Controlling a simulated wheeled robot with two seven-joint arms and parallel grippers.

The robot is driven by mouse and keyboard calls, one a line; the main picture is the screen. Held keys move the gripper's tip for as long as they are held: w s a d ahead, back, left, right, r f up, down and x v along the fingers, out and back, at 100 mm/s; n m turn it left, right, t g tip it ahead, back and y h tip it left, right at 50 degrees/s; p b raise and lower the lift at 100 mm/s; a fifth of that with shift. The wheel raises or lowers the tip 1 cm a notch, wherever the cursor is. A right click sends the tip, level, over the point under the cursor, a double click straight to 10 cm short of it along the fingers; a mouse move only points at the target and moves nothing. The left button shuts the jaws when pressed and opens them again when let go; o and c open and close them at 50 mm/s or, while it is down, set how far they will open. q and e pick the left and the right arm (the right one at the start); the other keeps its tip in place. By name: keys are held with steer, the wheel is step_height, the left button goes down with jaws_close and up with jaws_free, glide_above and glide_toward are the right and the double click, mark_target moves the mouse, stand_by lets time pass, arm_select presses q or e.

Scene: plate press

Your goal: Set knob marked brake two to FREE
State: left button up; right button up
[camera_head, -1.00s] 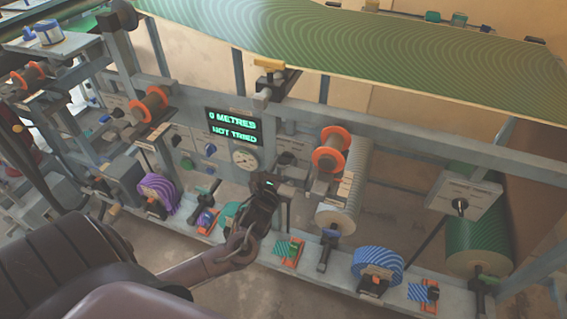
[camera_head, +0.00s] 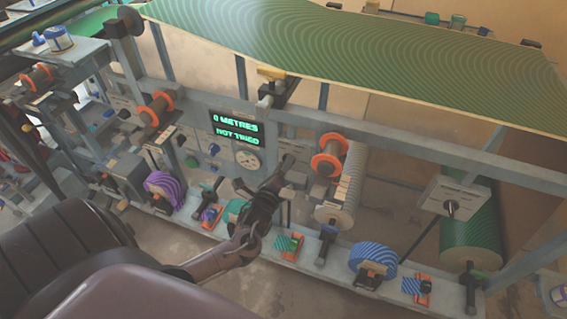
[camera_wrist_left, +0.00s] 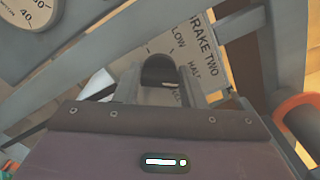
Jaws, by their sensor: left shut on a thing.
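The cream plate marked BRAKE TWO (camera_wrist_left: 208,40) shows tilted in the left wrist view, with the words LOW and HALF readable and another label partly hidden. A dark rounded knob (camera_wrist_left: 158,70) stands in front of it, between the two grey fingers of my left gripper (camera_wrist_left: 160,88). The gripper is shut on this knob. I cannot tell which mark the knob points to. My right gripper is in neither view.
A lit display (camera_head: 235,129) reads 0 METRES, NOT TRIED. A white dial (camera_head: 247,158) sits below it. An orange-flanged roller (camera_head: 329,155) is close on the right. A grey beam runs above, and spools line the lower ledge (camera_head: 320,258).

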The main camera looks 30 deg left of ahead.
arm_select(q)
steer(key=n+p, duration=0.1)
steer(key=n, duration=0.7)
steer(key=n+p, duration=0.1)
steer(key=n, duration=0.7)
steer(key=n+p, duration=0.1)
steer(key=n, duration=0.7)
steer(key=shift+d+f+n, duration=0.2)
steer(key=shift+f+n, duration=0.2)
steer(key=o, duration=1)
steer(key=v, duration=0.7)
steer(key=shift+s+d+b, duration=0.1)
steer(key=shift+s+b, duration=0.25)
steer(key=shift+b, duration=0.05)
